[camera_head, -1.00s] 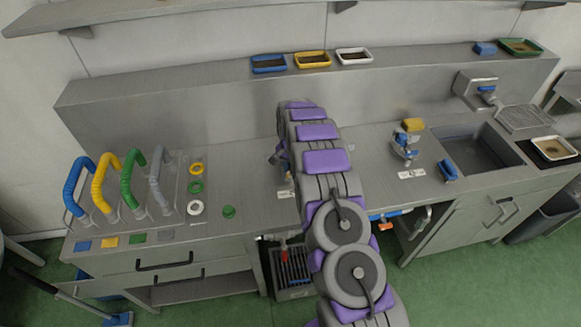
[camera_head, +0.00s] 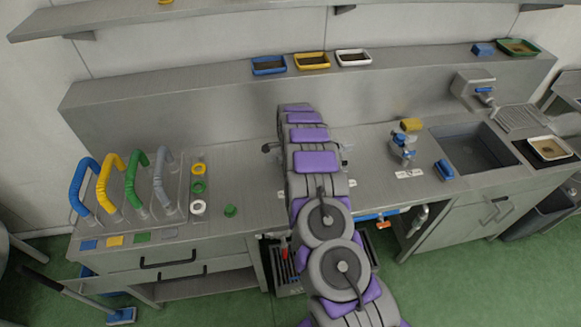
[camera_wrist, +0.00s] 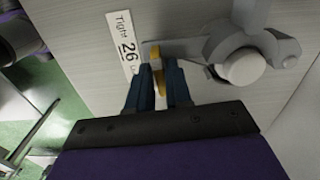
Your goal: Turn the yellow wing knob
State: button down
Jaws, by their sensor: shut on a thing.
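In the wrist view, the yellow wing knob (camera_wrist: 157,60) shows as a narrow yellow piece at the end of a grey arm. The arm belongs to a grey fitting (camera_wrist: 215,45) with a round white cap (camera_wrist: 243,67). My gripper (camera_wrist: 158,72) has its two blue fingers shut on the yellow piece, one on each side. The fingers hide part of it. A white label (camera_wrist: 125,45) reading "Tight" and "26" lies beside it on the grey surface. In the head view my arm covers the gripper and the knob; only bits of a fitting (camera_head: 270,148) show beside the arm.
The steel counter (camera_head: 250,170) holds a rack of coloured hoses (camera_head: 130,185) at left and a blue-grey fitting (camera_head: 403,148) with a yellow block at right. A sink (camera_head: 470,148) is further right. Small trays (camera_head: 312,61) stand on the back ledge.

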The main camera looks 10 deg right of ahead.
jog(key=shift+w+r+m, duration=0.25)
jog(key=shift+m, duration=0.15)
jog(key=c, duration=1.4)
grip_release()
jog(key=shift+o, duration=1)
jog(key=shift+s+a+f, duration=0.1)
jog(key=shift+s+f, duration=0.05)
notch_tip(320, 180, up, 17)
